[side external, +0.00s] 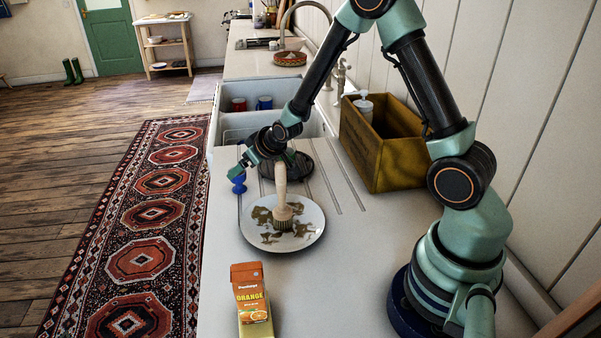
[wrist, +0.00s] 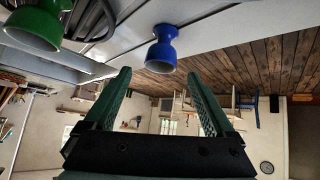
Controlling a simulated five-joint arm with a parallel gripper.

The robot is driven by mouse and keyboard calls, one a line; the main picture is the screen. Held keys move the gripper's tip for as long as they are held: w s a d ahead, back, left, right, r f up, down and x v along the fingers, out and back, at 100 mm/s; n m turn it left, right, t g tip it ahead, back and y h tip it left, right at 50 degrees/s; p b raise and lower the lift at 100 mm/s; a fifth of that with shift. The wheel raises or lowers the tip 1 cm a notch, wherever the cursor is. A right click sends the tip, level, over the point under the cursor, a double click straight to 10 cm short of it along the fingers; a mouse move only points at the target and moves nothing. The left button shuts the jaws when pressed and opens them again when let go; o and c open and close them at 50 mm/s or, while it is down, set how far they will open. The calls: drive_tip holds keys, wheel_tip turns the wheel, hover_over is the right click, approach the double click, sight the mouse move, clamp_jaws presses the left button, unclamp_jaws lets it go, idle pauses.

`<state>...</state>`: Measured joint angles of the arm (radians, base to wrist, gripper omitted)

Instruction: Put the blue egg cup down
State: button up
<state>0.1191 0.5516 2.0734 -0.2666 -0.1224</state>
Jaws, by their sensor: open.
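The blue egg cup (side external: 239,184) stands on the pale counter near its left edge, left of the plate. In the wrist view the egg cup (wrist: 162,50) appears just beyond my fingertips, against the counter and clear of both fingers. My gripper (side external: 239,169) is low beside and above the egg cup in the side view. In the wrist view its two green fingers (wrist: 158,76) are spread apart with nothing between them. A green egg cup (wrist: 35,25) shows at the upper left of the wrist view.
A plate (side external: 309,222) with brown-green smears holds a wooden-handled brush (side external: 281,190). A dark dish (side external: 298,170) lies behind it. An orange juice carton (side external: 250,295) stands in front. A wooden crate (side external: 385,150) stands right; the sink (side external: 300,125) is behind. The counter's left edge is close.

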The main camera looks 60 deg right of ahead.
drive_tip(key=s+a+r+g, duration=0.2)
drive_tip(key=s+a+r, duration=0.2)
drive_tip(key=s+r, duration=0.8)
drive_tip(key=s+a+r, duration=0.1)
drive_tip(key=s+r, duration=0.2)
drive_tip(key=s, duration=0.2)
drive_tip(key=s+a+r+g+y, duration=0.1)
drive_tip(key=s+r, duration=0.2)
drive_tip(key=s, duration=0.3)
drive_tip(key=shift+w+r, duration=0.1)
idle(0.5)
